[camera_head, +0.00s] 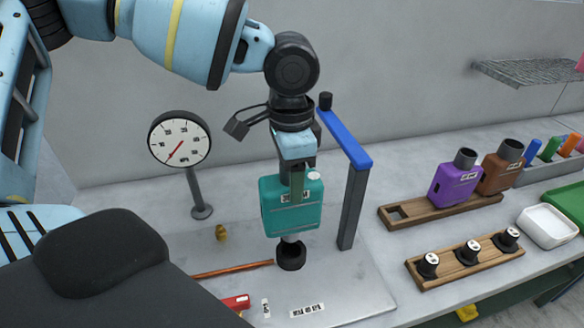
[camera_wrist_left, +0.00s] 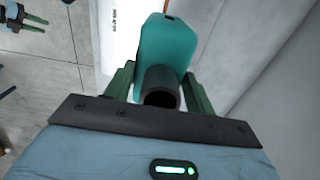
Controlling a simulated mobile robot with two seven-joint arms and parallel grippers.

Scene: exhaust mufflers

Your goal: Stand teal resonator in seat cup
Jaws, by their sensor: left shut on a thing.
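The teal resonator (camera_head: 278,212) is upright in the head view, with a label on its face and a short pipe at its bottom. My left gripper (camera_head: 297,182) points down from above and is shut on it. The black seat cup (camera_head: 291,258) stands on the grey plate directly below. The bottom pipe meets the cup's mouth in the picture; I cannot tell how deep it sits. In the left wrist view, the green fingers (camera_wrist_left: 160,84) flank the dark pipe end of the teal resonator (camera_wrist_left: 165,45).
A blue-topped post (camera_head: 348,190) stands close right of the resonator, and a dial gauge (camera_head: 180,140) stands left. A copper rod (camera_head: 232,269) and a red block (camera_head: 237,302) lie nearby. Purple (camera_head: 455,182) and brown (camera_head: 500,170) mufflers stand in a wooden rack (camera_head: 430,212) at right.

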